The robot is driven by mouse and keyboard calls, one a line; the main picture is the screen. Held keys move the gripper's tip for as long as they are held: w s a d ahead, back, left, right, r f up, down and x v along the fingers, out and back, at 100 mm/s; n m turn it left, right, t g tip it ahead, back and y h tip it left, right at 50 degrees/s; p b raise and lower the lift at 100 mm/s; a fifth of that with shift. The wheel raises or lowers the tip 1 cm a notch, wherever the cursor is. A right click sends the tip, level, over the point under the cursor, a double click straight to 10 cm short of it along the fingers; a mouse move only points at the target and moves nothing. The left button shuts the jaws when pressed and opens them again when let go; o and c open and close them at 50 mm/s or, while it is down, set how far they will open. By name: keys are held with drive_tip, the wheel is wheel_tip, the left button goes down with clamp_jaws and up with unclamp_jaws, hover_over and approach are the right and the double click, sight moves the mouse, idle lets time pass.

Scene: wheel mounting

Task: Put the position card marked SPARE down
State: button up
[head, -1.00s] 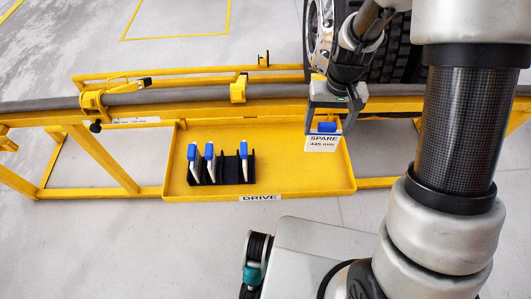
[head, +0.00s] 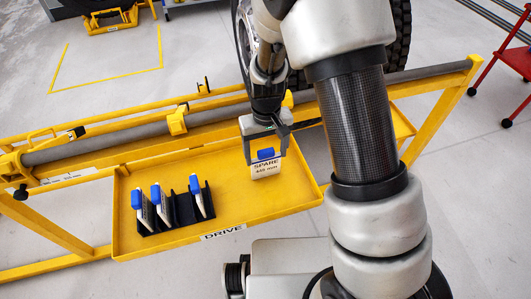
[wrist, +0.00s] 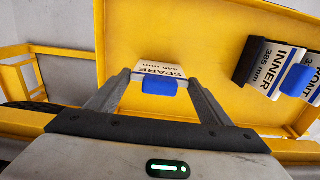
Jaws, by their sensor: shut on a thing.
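The SPARE card (head: 266,169) is white with dark lettering and a blue tab, and hangs upright at the right part of the yellow tray marked DRIVE (head: 228,197). My gripper (head: 266,151) comes down from above and is shut on the card near its tab. In the wrist view the card (wrist: 150,69) and its blue tab (wrist: 159,88) sit between my two fingers (wrist: 158,80). I cannot tell whether the card's lower edge touches the tray floor.
A black rack (head: 180,210) with several blue-tabbed cards stands in the tray's left part. The INNER card (wrist: 270,70) is readable in the wrist view. A grey bar (head: 110,142) runs behind the tray. The tray floor between rack and SPARE card is bare.

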drive_tip(key=o, duration=1.3)
wheel_tip(320, 180, up, 12)
drive_tip(key=p, duration=0.3)
drive_tip(key=s+d+r+m+t, duration=0.1)
drive_tip(key=s+d+r, duration=0.1)
drive_tip(key=r, duration=0.3)
drive_tip(key=s+d+r+t+y, duration=0.1)
drive_tip(key=s+d+r, duration=0.15)
drive_tip(key=r, duration=0.25)
drive_tip(key=s+d+r+m+t, duration=0.1)
drive_tip(key=s+d+r, duration=0.15)
drive_tip(key=r, duration=0.25)
drive_tip(key=s+d+r+t, duration=0.1)
drive_tip(key=s+r, duration=0.1)
drive_tip(key=s, duration=0.1)
drive_tip(key=s+d+r, duration=0.1)
drive_tip(key=s+d, duration=0.1)
drive_tip(key=s, duration=0.1)
drive_tip(key=s+d+r+m+t+h, duration=0.1)
drive_tip(key=s+d+r, duration=0.1)
drive_tip(key=s, duration=0.1)
drive_tip(key=shift+s+d+r+t, duration=0.2)
drive_tip(key=shift+s+r+t, duration=0.1)
drive_tip(key=shift+s, duration=0.1)
